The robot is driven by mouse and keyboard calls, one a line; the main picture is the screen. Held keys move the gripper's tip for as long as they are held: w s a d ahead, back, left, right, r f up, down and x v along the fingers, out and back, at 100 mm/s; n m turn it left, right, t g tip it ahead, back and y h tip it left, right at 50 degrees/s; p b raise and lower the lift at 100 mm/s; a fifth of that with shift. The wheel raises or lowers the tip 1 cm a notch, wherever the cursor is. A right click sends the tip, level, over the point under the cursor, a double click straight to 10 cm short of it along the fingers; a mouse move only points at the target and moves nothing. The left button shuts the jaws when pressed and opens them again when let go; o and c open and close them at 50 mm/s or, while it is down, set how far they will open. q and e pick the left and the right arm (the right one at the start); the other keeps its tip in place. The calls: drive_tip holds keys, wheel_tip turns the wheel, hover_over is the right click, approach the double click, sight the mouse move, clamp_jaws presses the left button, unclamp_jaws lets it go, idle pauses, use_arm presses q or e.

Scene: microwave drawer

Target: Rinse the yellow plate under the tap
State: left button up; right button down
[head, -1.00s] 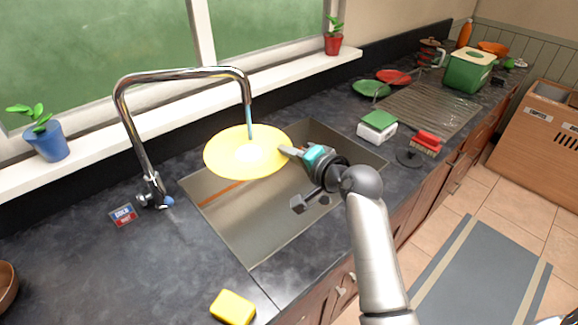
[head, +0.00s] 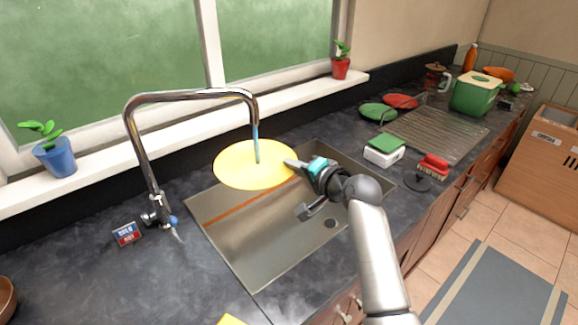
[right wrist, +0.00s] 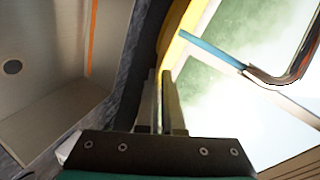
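The yellow plate (head: 240,168) is held roughly level over the sink (head: 262,240). A blue stream of water (head: 256,142) runs from the chrome tap (head: 186,97) down onto the plate. My right gripper (head: 297,164) is shut on the plate's right rim. In the right wrist view the two fingers (right wrist: 159,100) close together at the yellow rim (right wrist: 178,45), and the stream (right wrist: 210,50) and tap spout (right wrist: 285,78) show beyond it. My left gripper is not in view.
A cold/hot label block (head: 127,234) stands by the tap base. A white and green box (head: 384,150), a red brush (head: 433,165) and a drying rack (head: 435,132) lie right of the sink. A yellow sponge (head: 231,320) shows at the bottom edge. A potted plant (head: 55,155) sits on the sill.

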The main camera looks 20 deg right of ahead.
drive_tip(key=shift+s, duration=0.15)
drive_tip(key=s+a+p, duration=0.2)
drive_tip(key=s+p, duration=0.3)
drive_tip(key=s, duration=0.2)
drive_tip(key=shift+s+a, duration=0.2)
drive_tip(key=shift+a, duration=0.05)
idle(0.3)
idle(1.1)
drive_tip(key=s+a+r+p, duration=0.1)
drive_tip(key=s+r+p, duration=0.3)
drive_tip(key=p, duration=0.2)
drive_tip(key=shift+s+a, duration=0.25)
drive_tip(key=shift+s, duration=0.15)
